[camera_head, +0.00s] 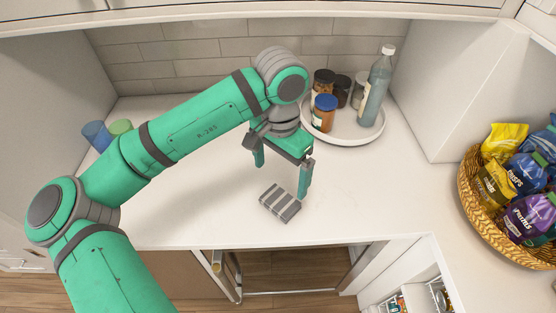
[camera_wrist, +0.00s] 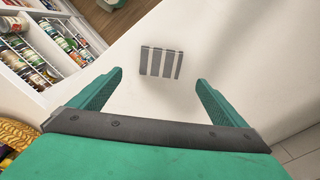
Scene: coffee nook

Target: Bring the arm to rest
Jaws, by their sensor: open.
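My green arm reaches in from the lower left over the white counter (camera_head: 190,205). My gripper (camera_head: 281,180) hangs above the counter, fingers apart, with nothing between them. In the wrist view its two fingers (camera_wrist: 158,84) are spread wide. A small grey striped block (camera_head: 279,203) lies on the counter just in front of and below the fingers. In the wrist view the striped block (camera_wrist: 161,62) lies beyond the fingertips, apart from them.
A round white tray (camera_head: 352,137) at the back holds several jars and a bottle (camera_head: 376,88). Blue (camera_head: 97,135) and green (camera_head: 120,127) cups stand at the back left. A wicker basket (camera_head: 480,217) of snack bags is at the right. An open cabinet space lies below the counter.

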